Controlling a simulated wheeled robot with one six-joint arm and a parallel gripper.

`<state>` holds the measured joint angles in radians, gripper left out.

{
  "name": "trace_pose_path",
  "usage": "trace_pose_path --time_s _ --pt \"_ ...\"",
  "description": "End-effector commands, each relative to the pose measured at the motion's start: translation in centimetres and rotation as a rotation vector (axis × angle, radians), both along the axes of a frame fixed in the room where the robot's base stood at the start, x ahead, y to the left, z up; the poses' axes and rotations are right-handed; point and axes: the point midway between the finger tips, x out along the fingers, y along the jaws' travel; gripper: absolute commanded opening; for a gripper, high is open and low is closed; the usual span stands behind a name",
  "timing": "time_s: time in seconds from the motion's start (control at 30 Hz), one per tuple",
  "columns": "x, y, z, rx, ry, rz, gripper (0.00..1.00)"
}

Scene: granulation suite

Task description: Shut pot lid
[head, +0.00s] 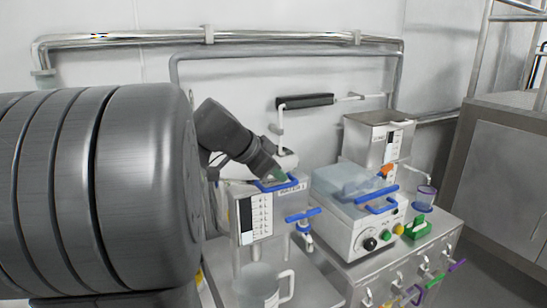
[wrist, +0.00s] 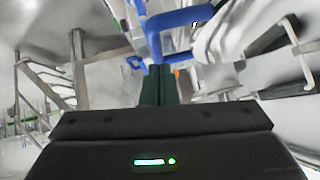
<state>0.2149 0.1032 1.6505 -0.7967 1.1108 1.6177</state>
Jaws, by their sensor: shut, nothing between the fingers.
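A metal pot (head: 262,215) with a level scale and a "WATER" label stands on the bench, partly behind my arm. A blue handle (head: 272,187) sits at its top edge, and a blue handle also shows in the wrist view (wrist: 172,22). A pale panel (head: 288,160) shows behind my gripper; I cannot tell if it is the lid or how far it stands open. My gripper (head: 281,174) is shut and empty at the pot's top, close to the blue handle. Its dark green fingers (wrist: 160,86) are together below the handle; contact is unclear.
A clear jug (head: 258,286) stands in front of the pot. A blue tap (head: 303,216) sticks out at its right. A white bath (head: 358,215) with a translucent lid and a second metal pot (head: 372,137) stand to the right. A black-gripped bar (head: 305,101) rises behind.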

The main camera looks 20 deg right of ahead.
Motion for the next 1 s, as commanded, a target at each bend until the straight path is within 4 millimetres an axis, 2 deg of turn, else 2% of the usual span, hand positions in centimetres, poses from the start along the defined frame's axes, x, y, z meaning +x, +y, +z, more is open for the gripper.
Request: trace_pose_path --time_s 0.03,0.13,0.7,0.87,1.0 --pt "-0.1 0.0 -1.0 0.0 -0.012 -0.001 0.0" --pt "-0.2 0.0 -1.5 0.001 -0.032 0.0 0.0" --pt "-0.4 0.0 -2.2 0.011 -0.04 -0.004 0.0" --pt "-0.5 -0.3 -1.0 0.009 -0.043 -0.003 0.0" --pt "-0.8 -1.0 2.0 0.002 -0.054 0.001 0.0"
